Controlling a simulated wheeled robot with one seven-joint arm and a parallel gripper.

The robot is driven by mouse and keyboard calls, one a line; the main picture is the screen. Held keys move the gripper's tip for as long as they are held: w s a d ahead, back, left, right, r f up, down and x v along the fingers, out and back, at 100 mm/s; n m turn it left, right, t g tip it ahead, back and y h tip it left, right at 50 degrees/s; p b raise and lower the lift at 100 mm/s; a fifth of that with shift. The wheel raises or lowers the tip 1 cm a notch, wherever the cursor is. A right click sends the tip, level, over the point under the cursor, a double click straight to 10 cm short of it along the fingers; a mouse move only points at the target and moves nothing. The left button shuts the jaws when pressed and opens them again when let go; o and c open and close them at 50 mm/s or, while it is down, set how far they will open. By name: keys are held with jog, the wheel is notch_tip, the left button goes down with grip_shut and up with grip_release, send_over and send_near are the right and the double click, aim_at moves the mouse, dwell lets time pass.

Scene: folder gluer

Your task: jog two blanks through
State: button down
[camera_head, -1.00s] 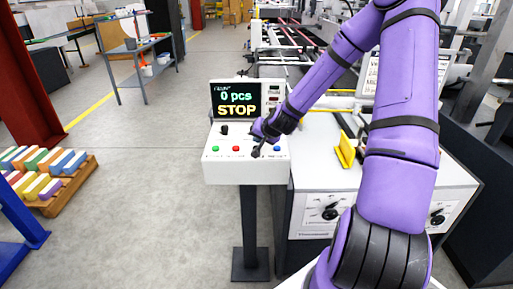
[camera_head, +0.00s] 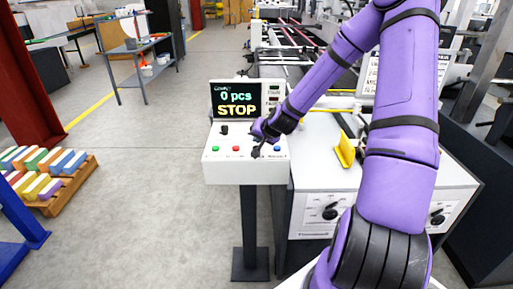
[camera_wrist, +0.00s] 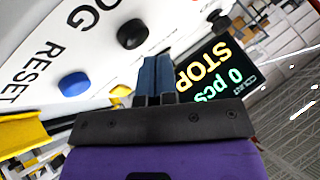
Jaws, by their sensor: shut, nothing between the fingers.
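The white control console (camera_head: 245,170) stands on a dark post, with a display (camera_head: 236,99) reading "0 pcs" and "STOP". On its panel are a green button (camera_head: 215,149), a red button (camera_head: 236,149) and a blue button (camera_head: 277,148). My gripper (camera_head: 257,152) is over the panel, between the red and blue buttons. In the wrist view its fingers (camera_wrist: 155,62) are shut and empty. There, a black button (camera_wrist: 132,34) lies beside a label ending "OG", and the blue button (camera_wrist: 75,84) lies beside "RESET". Whether the fingertips touch the panel, I cannot tell.
The folder gluer (camera_head: 325,180) stands right of the console, with a yellow bracket (camera_head: 345,150) on its top. A pallet of coloured stacks (camera_head: 60,190) lies at the left. A grey bench (camera_head: 145,45) stands farther back. Floor between is clear.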

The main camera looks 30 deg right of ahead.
jog(key=shift+f, duration=0.15)
jog(key=shift+f, duration=0.25)
jog(key=shift+f, duration=0.45)
dwell(0.7)
jog(key=shift+r, duration=0.9)
jog(key=shift+r, duration=2.5)
jog(key=shift+r, duration=0.1)
dwell(0.8)
